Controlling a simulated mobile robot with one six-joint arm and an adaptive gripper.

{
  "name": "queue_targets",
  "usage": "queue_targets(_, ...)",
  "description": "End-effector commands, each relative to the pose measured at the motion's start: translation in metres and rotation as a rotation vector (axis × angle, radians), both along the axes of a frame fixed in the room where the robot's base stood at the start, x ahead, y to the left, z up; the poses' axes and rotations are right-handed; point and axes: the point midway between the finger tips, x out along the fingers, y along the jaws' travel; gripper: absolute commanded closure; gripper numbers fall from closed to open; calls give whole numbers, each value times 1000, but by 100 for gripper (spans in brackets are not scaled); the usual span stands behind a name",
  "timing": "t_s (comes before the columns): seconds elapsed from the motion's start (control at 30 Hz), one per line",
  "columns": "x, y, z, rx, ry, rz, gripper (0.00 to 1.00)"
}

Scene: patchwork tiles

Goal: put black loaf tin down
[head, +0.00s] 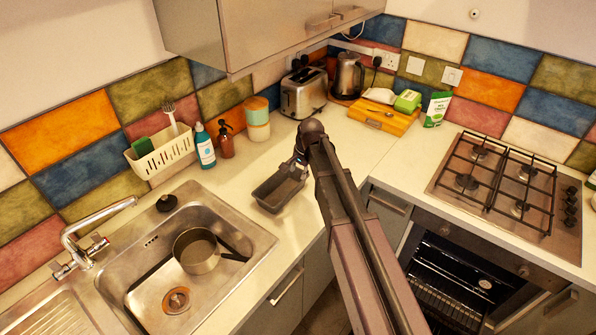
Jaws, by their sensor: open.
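The black loaf tin (268,197) sits on the pale worktop (247,177), between the sink and the corner, near the front edge. It looks upright and empty. My gripper (299,166) is at the tin's far right end, open, beside its rim. My arm comes in from the lower right and hides part of the gripper, so I cannot tell whether the fingers touch the tin.
The sink (255,246) with a saucepan (196,250) is to the left. A wooden box (384,118) and the hob (505,190) are to the right.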

Motion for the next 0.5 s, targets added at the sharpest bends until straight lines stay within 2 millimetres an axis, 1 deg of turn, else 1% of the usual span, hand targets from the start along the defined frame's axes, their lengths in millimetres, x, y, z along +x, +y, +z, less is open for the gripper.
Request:
queue_targets(0.17, -1, 0, 0, -1, 0, 1, 52)
queue_targets(0.27, -5, -4, 0, -6, 0, 10, 52)
queue_targets(0.37, -15, -13, -1, -19, -1, 37, 52)
queue_targets(0.47, -31, -28, -1, -40, 1, 85, 52)
queue_targets(0.5, -40, -36, -2, -52, 2, 109, 52)
